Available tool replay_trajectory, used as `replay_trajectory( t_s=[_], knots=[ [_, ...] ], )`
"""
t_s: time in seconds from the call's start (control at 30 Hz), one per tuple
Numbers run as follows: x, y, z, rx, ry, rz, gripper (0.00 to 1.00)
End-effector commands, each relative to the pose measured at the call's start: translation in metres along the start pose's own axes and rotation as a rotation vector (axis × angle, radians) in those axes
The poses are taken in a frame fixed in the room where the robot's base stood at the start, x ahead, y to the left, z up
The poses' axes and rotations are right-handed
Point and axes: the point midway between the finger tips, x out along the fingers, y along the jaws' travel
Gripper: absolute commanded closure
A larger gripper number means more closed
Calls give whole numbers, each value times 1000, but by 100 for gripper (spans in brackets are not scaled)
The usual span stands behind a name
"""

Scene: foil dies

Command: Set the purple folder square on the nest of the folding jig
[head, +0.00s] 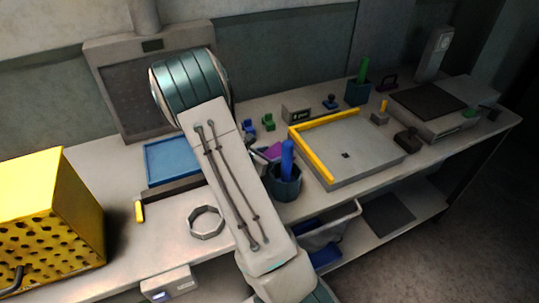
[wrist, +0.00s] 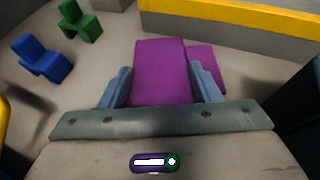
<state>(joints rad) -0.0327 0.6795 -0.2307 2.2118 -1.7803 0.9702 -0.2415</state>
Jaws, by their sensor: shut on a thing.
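The purple folder (wrist: 160,68) is between the two blue-grey fingers of my gripper (wrist: 163,84) in the wrist view. My gripper is shut on it. A smaller purple piece (wrist: 205,60) shows just right of it; I cannot tell whether it belongs to the folder. In the head view a bit of purple (head: 271,151) shows beside my arm, which hides most of the gripper. The folding jig (head: 365,143) is a grey plate with a yellow L-shaped fence (head: 312,153), right of the folder. In the wrist view its yellow fence (wrist: 235,16) lies beyond the folder.
A dark cup with a blue item (head: 287,185) stands close to the jig's near left corner. Green (wrist: 82,20) and blue (wrist: 42,60) small chair-shaped pieces lie left of the gripper. A blue tray (head: 172,160) and a yellow perforated box (head: 50,225) are further left.

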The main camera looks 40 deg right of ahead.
Motion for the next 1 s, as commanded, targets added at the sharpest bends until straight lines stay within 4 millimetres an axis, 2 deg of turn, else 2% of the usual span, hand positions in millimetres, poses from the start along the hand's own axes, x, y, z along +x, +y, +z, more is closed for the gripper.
replay_trajectory(
  t_s=[0.17,0.2,0.23,0.27,0.63,0.77,1.0],
  knots=[
    [2,0,-4,0,0,0,67],
    [1,0,-2,0,0,0,32],
    [1,0,-2,0,0,0,24],
    [1,0,-2,0,0,0,21],
    [-1,0,2,-1,0,0,21],
    [-21,1,0,0,-1,4,21],
    [-75,1,0,0,0,5,21]
  ],
)
